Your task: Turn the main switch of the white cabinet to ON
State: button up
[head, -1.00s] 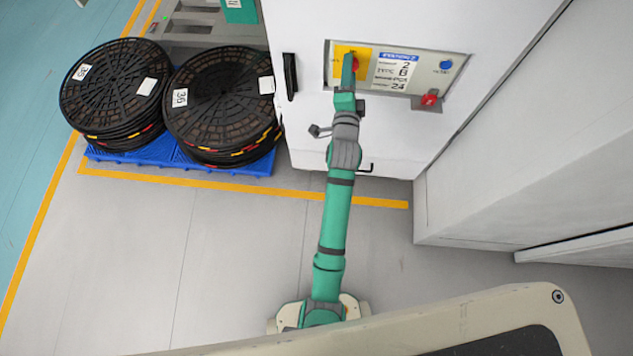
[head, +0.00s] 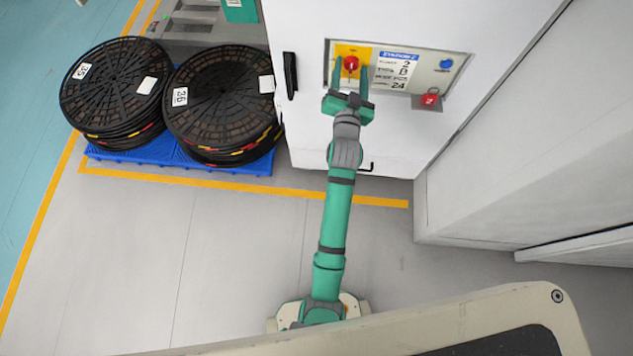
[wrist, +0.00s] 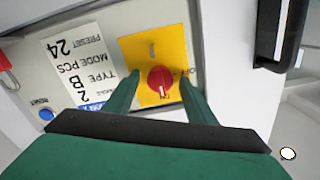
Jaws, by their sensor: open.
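The white cabinet (head: 310,140) has a panel with a yellow plate (wrist: 152,50) that carries the red main switch knob (head: 350,63). In the wrist view the red knob (wrist: 160,79) sits between my finger tips, and the picture is roughly upside down. Lettering that looks like OFF is right of the knob there, and partly hidden lettering is below it. The knob's handle looks roughly upright in that view; its exact setting is hard to read. My gripper (head: 350,72) is open, one finger on each side of the knob, with gaps that look clear.
Stacks of black reels (head: 220,95) stand on blue pallets at left. The grey floor in front is clear.

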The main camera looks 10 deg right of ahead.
jog(key=shift+n, duration=0.5)
jog(key=shift+s+a+n, duration=0.1)
jog(key=shift+s+n, duration=0.1)
jog(key=shift+n, duration=0.2)
jog(key=s+a+f, duration=0.2)
jog(key=s+a, duration=0.2)
jog(key=s, duration=0.5)
jog(key=s+a+f+n+y, duration=0.1)
jog(key=s+a+f, duration=0.2)
jog(key=s, duration=0.6)
jog(key=s+a+f+n+g+y, duration=0.1)
jog(key=s+a+f, duration=0.1)
jog(key=s+a, duration=0.5)
jog(key=shift+s+f, duration=0.2)
jog(key=shift+s, duration=1.2)
jog(key=shift+a, duration=0.1)
jog(key=s+a+r+n+y, duration=0.1)
jog(key=s+a, duration=0.1)
jog(key=s, duration=0.6)
jog(key=s+a+r+n+g+y, duration=0.1)
jog(key=s+a+n+y, duration=0.1)
jog(key=s, duration=0.7)
jog(key=shift+a+r+n, duration=0.3)
jog(key=shift+a+r, duration=0.05)
jog(key=shift+a, duration=0.2)
